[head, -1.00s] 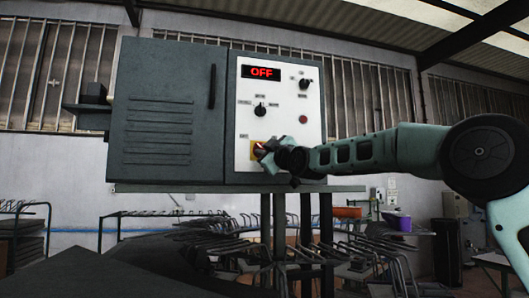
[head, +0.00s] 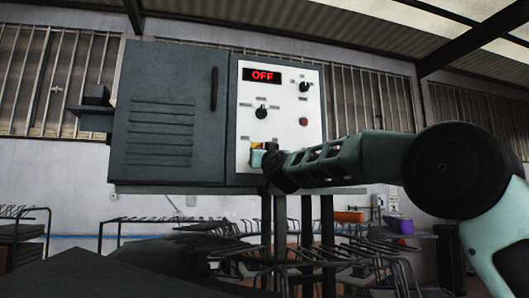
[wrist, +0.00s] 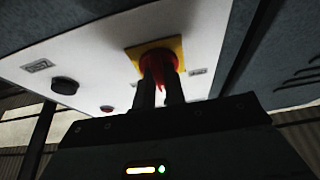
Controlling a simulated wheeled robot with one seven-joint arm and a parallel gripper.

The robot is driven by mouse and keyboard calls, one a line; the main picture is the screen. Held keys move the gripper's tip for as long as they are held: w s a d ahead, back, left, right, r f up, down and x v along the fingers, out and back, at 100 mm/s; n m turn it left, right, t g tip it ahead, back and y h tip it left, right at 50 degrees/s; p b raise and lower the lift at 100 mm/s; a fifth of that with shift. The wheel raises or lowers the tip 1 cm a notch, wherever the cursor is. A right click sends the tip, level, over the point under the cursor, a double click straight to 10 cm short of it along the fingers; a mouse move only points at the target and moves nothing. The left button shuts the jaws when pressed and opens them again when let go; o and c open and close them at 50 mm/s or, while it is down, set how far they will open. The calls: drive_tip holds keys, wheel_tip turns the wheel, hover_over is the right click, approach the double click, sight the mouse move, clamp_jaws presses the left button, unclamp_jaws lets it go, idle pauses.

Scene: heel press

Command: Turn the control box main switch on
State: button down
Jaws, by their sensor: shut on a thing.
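The control box (head: 170,115) is a grey cabinet with a white panel (head: 285,125) on its right part. A red display (head: 262,75) at the top of the panel reads OFF. The main switch, a red knob on a yellow plate (head: 257,144), is at the panel's lower left and mostly hidden by my gripper (head: 257,158). In the wrist view, the red knob (wrist: 158,58) sits on its yellow plate (wrist: 178,46). My gripper (wrist: 161,78) is shut on the red knob, one finger on each side. The knob's exact angle is hard to tell.
Other controls on the panel are an upper black knob (head: 304,87), a middle black knob (head: 261,112) and a red button (head: 303,121). Racks of bent metal bars (head: 335,250) stand below and behind the box. An orange bin (head: 349,216) and a purple bin (head: 399,224) are farther back.

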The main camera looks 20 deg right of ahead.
drive_tip(key=shift+a+r+m+g+h+p, duration=0.1)
drive_tip(key=shift+m+g+h+p, duration=0.25)
drive_tip(key=shift+m+h+p, duration=1.1)
drive_tip(key=shift+a+f+m+g+h, duration=0.1)
drive_tip(key=shift+m+g+h, duration=0.3)
drive_tip(key=shift+m, duration=2.15)
drive_tip(key=shift+a+r+m+g+h+p, duration=0.1)
drive_tip(key=shift+m+g+h+p, duration=0.15)
drive_tip(key=shift+m+h+p, duration=1.2)
drive_tip(key=shift+m+b, duration=0.65)
drive_tip(key=shift+m, duration=0.2)
drive_tip(key=c, duration=1.5)
unclamp_jaws()
drive_tip(key=shift+d, duration=0.1)
drive_tip(key=shift+o, duration=0.2)
drive_tip(key=shift+s, duration=0.1)
drive_tip(key=b+v, duration=0.8)
drive_tip(key=v, duration=0.9)
drive_tip(key=shift+s, duration=0.2)
drive_tip(key=shift+r, duration=0.15)
